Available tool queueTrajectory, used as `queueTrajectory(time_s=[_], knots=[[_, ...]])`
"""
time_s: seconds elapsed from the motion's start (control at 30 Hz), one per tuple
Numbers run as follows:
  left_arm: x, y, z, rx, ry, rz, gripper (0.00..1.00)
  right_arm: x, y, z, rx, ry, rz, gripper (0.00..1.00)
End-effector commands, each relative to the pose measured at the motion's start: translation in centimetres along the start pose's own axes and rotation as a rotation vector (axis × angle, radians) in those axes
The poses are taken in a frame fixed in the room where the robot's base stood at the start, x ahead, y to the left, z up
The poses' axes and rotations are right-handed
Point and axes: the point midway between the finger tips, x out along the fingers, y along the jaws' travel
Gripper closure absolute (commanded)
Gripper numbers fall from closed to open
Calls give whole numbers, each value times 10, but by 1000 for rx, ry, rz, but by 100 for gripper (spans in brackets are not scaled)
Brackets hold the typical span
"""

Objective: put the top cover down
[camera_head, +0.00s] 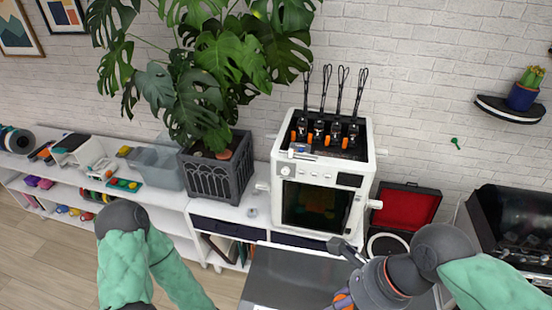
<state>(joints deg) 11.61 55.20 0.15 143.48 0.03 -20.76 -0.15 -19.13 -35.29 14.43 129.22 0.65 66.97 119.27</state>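A white boxy machine (318,186) with a dark front window stands on the white shelf unit. Its top shows a black recessed area (330,132) with several orange-marked parts and dark looped stems rising from it. No cover lies over that area. A flat grey panel (285,277) shows at the bottom, in front of the machine; I cannot tell whether it is the top cover. My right gripper (343,275) is over this panel's right part, with one dark finger pointing up-left. An orange and purple piece shows by its lower side. My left arm bends down at lower left; its gripper is out of frame.
A potted monstera (217,174) stands close left of the machine. An open black case with red lining (408,208) is at its right. A dark machine (515,232) stands far right. A cactus pot (523,97) sits on a wall shelf. Spools and bins crowd the left shelves.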

Motion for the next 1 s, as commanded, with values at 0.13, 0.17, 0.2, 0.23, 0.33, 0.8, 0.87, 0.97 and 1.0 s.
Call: queueTrajectory(time_s=[0.13, 0.17, 0.2, 0.23, 0.33, 0.8, 0.87, 0.97, 1.0], knots=[[11, -4, -1, 0, 2, 0, 60, 12, -10, -4, -43, 0, 19, 100], [13, -4, -2, 0, 2, 0, 60, 15, -12, -5, -55, 1, 24, 100], [15, -5, -2, 0, 2, 0, 60, 18, -15, -6, -70, 1, 31, 100], [17, -6, -2, 0, 2, 0, 60, 20, -18, -8, -81, 1, 36, 100], [25, -9, -2, 0, 1, 0, 60, 31, -26, -11, -128, 1, 55, 100], [89, -32, -4, 0, 1, 0, 60, 128, -98, -48, -522, 0, 224, 100], [98, -35, -4, 0, 1, 0, 60, 143, -109, -55, -584, 0, 249, 100], [113, -40, -5, 0, 1, 0, 60, 171, -126, -66, -687, -1, 291, 100], [119, -42, -5, 0, 1, 0, 60, 182, -132, -71, -729, 0, 308, 100]])
